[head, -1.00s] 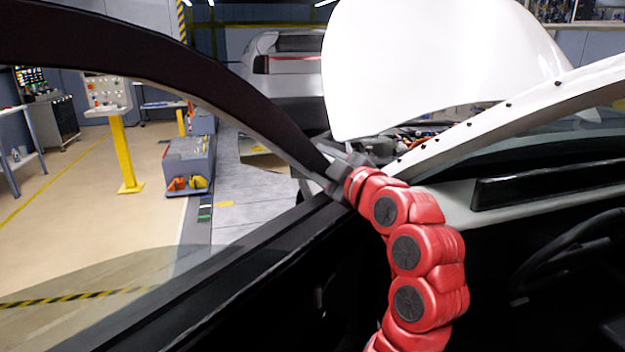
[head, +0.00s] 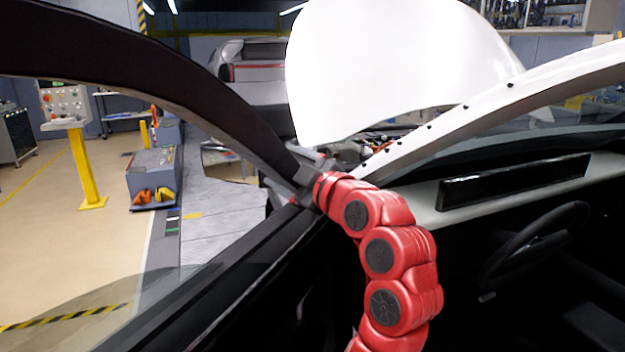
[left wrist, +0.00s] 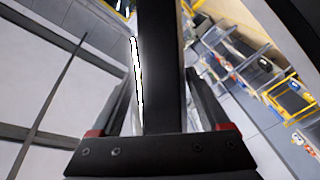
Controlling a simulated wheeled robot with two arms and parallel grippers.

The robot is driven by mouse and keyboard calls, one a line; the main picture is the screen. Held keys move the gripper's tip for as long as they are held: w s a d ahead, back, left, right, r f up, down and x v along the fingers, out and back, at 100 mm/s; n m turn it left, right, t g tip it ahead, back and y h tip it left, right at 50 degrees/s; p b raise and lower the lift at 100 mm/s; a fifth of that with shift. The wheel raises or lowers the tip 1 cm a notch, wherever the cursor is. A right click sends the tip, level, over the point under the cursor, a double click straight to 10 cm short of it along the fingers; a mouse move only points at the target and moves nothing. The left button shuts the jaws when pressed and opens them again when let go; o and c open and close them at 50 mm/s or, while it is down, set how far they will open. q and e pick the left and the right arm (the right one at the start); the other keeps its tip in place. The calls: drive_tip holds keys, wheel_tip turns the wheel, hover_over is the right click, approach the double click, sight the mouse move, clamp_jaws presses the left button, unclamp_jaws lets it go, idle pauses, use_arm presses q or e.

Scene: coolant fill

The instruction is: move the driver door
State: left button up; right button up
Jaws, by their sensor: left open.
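The driver door (head: 130,58) fills the left of the head view, with its dark curved window frame above and its black sill (head: 215,285) below. It stands apart from the white pillar of the car body. My red left arm reaches up to the front corner of the window frame, where my left gripper (head: 306,190) is small and partly hidden. In the left wrist view, my left gripper (left wrist: 160,75) is open, with a dark bar, likely the door frame (left wrist: 160,30), between its two fingers. Contact cannot be told. My right gripper is not in view.
The white raised hood (head: 385,70) stands ahead. The steering wheel (head: 535,243) and dashboard are at the right. Outside the door are a yellow-post control panel (head: 88,160), a grey cart (head: 155,178) and open floor. Another car (head: 255,75) is behind.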

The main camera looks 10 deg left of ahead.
use_arm(q)
drive_tip(key=b+v, duration=0.1)
drive_tip(key=v, duration=1.6)
drive_tip(key=shift+b, duration=0.35)
drive_tip(key=shift+s+r, duration=0.15)
